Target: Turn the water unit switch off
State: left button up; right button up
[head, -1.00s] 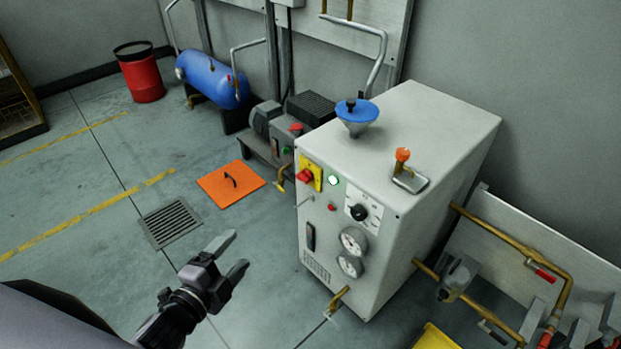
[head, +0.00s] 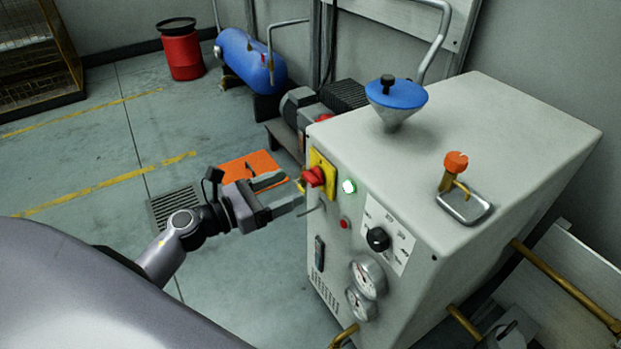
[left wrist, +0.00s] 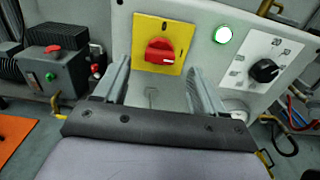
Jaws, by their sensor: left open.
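The water unit (head: 440,160) is a large off-white cabinet in the middle and right of the head view. Its switch is a red rotary knob (head: 313,177) on a yellow plate (head: 324,168) at the upper left of the front panel. In the left wrist view the red knob (left wrist: 160,51) lies straight ahead, its handle roughly horizontal with a pale mark at the right end. A green lamp (head: 348,186) beside it is lit. My left gripper (head: 290,190) is open and empty, its fingers pointing at the panel close to the knob. The knob appears beyond the fingertips. My right gripper is not in view.
A black dial (head: 378,239) and gauges (head: 368,278) are on the same panel. A blue-lidded funnel (head: 396,96) and an orange-knobbed valve (head: 455,170) stand on top. A pump (head: 302,104) stands behind, left of the cabinet. Floor to the left is mostly clear.

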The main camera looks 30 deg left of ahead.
aim_at(307, 179)
pick_arm(q)
jog(key=shift+x, duration=2.9)
jog(key=c, duration=1)
